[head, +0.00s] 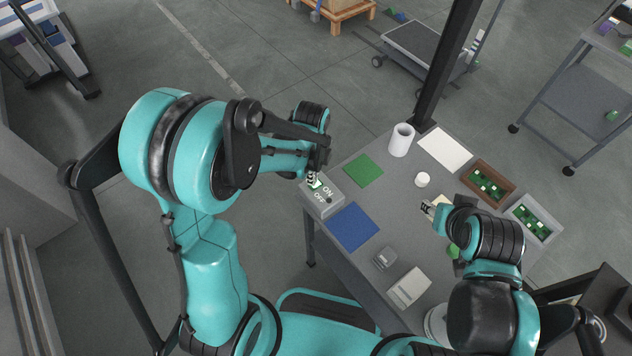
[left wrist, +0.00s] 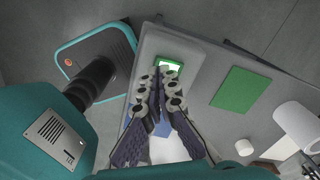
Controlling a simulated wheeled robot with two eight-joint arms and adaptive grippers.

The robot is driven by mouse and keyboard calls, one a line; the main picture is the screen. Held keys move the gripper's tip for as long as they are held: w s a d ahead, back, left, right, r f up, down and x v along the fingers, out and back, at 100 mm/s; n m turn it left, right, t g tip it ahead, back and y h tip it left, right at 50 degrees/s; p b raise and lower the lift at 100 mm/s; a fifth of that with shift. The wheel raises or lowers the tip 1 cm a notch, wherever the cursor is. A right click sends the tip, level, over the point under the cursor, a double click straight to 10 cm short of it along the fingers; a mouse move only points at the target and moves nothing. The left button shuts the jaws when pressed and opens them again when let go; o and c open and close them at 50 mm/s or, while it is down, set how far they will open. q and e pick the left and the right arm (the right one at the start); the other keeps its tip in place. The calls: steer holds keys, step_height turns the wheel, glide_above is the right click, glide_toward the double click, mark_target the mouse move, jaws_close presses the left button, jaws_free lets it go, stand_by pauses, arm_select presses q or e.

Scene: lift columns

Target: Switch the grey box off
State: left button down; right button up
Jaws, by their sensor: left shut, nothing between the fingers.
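The grey box (head: 318,207) stands at the left corner of the table, with ON and OFF lettering on its top. In the left wrist view the box (left wrist: 200,43) fills the upper middle, with a lit green-and-white switch (left wrist: 171,64) on it. My left gripper (head: 312,180) is shut and empty, its fingertips over the ON end of the box. In the left wrist view its fingertips (left wrist: 166,76) overlap the near edge of the switch; I cannot tell whether they touch it. My right gripper (head: 427,208) is over the table's right half, too small to judge.
A green mat (head: 363,170) and a blue mat (head: 352,227) lie beside the box. A white roll (head: 401,140), a white cup (head: 422,180) and two trays of green boards (head: 514,196) stand farther right. A dark post (head: 446,65) rises at the table's back edge.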

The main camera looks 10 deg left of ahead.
arm_select(q)
steer(key=shift+f+b, duration=1)
steer(key=shift+f, duration=0.05)
stand_by(0.4)
steer(key=shift+r+p, duration=2.65)
steer(key=shift+r, duration=0.9)
steer(key=shift+s+a+r+n, duration=0.1)
steer(key=shift+r+n, duration=0.15)
steer(key=shift+n, duration=0.05)
steer(key=s+a+r+n+t+b, duration=0.2)
steer(key=s+r+n+t+b, duration=0.1)
steer(key=n, duration=0.6)
steer(key=s+a+r+n+t+b, duration=0.2)
steer(key=s+r+n+t+b, duration=0.1)
steer(key=s+n, duration=0.4)
steer(key=r+n+t, duration=0.1)
steer(key=n, duration=0.2)
steer(key=shift+a+r, duration=0.25)
steer(key=shift+r, duration=0.1)
